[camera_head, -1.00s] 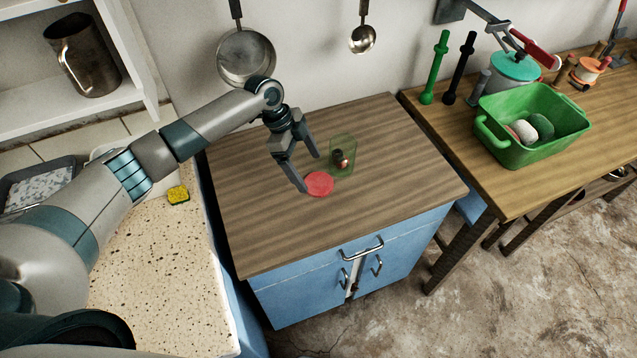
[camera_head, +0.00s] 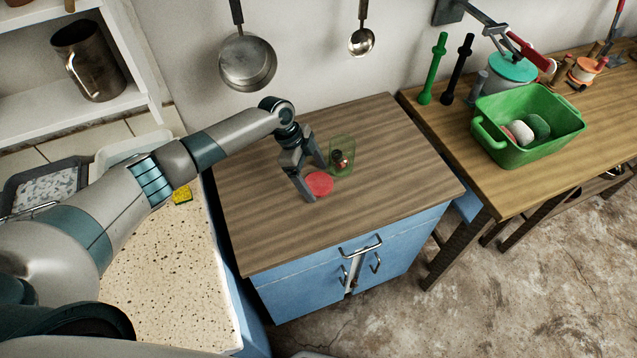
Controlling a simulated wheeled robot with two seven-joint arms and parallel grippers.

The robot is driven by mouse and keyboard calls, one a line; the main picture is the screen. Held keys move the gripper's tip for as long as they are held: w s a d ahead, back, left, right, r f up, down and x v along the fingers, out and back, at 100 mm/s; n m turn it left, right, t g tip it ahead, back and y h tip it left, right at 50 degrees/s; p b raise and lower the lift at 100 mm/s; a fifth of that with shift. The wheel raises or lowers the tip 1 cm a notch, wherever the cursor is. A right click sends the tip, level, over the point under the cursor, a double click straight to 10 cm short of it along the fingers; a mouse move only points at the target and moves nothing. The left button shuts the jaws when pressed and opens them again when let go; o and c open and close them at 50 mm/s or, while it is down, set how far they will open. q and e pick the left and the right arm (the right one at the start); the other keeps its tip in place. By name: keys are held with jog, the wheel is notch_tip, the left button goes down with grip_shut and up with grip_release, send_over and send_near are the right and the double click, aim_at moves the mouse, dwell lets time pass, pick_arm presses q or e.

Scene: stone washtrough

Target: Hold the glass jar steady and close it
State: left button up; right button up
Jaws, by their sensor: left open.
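A greenish clear glass jar (camera_head: 343,150) stands upright on the wooden top of the blue cabinet, with small dark and reddish things inside. A flat red lid (camera_head: 320,183) lies on the wood just in front of the jar, to its lower left. My left gripper (camera_head: 318,183) points down at the lid with its fingers apart, one at the lid's left edge and one near its far side. I cannot tell whether the fingers touch the lid. My right gripper is out of view.
The wooden cabinet top (camera_head: 260,235) is otherwise clear. A green tub (camera_head: 520,150) with rounded things inside stands on the workbench to the right. A yellow sponge (camera_head: 182,196) lies on the speckled counter at left. A pan (camera_head: 247,62) and a ladle (camera_head: 362,41) hang on the wall.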

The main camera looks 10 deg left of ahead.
aim_at(314, 182)
pick_arm(q)
jog(key=shift+c, duration=0.6)
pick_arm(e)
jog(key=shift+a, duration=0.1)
pick_arm(q)
jog(key=c, duration=1)
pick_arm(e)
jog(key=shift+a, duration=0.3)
pick_arm(q)
jog(key=shift+r, duration=0.15)
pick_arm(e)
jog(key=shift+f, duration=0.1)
pick_arm(q)
jog(key=shift+r+b, duration=0.35)
jog(key=shift+r, duration=0.25)
notch_tip(314, 182, up, 17)
jog(key=b, duration=0.5)
jog(key=shift+f, duration=0.2)
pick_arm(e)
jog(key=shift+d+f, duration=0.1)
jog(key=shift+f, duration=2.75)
